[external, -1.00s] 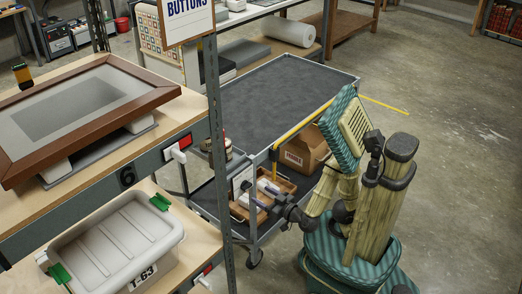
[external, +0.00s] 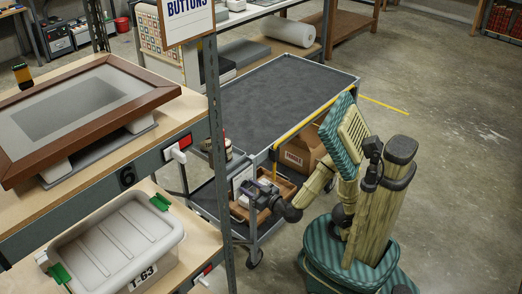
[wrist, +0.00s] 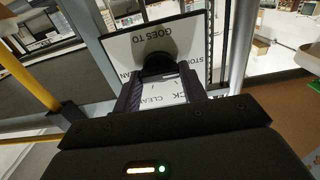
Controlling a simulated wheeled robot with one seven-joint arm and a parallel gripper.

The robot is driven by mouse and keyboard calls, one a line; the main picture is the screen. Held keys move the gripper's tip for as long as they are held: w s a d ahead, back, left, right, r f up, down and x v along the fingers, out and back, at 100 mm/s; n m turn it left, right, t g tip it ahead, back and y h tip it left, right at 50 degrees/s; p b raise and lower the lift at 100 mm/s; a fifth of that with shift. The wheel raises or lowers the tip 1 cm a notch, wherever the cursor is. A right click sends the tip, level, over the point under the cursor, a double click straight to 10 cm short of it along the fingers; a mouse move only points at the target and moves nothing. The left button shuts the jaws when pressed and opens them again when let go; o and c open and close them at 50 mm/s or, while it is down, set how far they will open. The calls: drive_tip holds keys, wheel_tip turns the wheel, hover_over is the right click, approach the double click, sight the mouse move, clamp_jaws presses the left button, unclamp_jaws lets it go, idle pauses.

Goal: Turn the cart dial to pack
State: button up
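The dial (wrist: 157,64) is a round black knob on a white sign plate (wrist: 188,40) in the wrist view. The plate appears upside down and reads "GOES TO", with parts of "STORE", "CLEAN" and "PACK" showing. My gripper (wrist: 160,77) is open, its two dark fingers pointing at the knob, one on each side of it. I cannot tell whether they touch it. The knob's pointer is hidden. In the external view my gripper (external: 254,191) is at the near end of the grey cart (external: 285,90), by the white plate (external: 242,177).
A yellow bar (wrist: 28,78) and a grey post (wrist: 243,40) flank the plate in the wrist view. A cardboard box (external: 300,155) and a wooden tray (external: 283,188) are on the cart's lower shelf. A shelving upright (external: 215,150) stands left of the cart. Floor to the right is clear.

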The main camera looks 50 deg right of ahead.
drive_tip(key=shift+m, duration=0.3)
drive_tip(key=m+b, duration=0.2)
drive_tip(key=m, duration=0.2)
drive_tip(key=shift+d+f+m, duration=0.1)
drive_tip(key=shift+f+m, duration=0.05)
drive_tip(key=shift+m, duration=0.25)
drive_tip(key=m+b, duration=0.2)
drive_tip(key=m, duration=0.1)
drive_tip(key=shift+m, duration=0.3)
drive_tip(key=shift+m+b, duration=1)
drive_tip(key=shift+m, duration=0.4)
drive_tip(key=o, duration=1)
drive_tip(key=shift+s, duration=0.1)
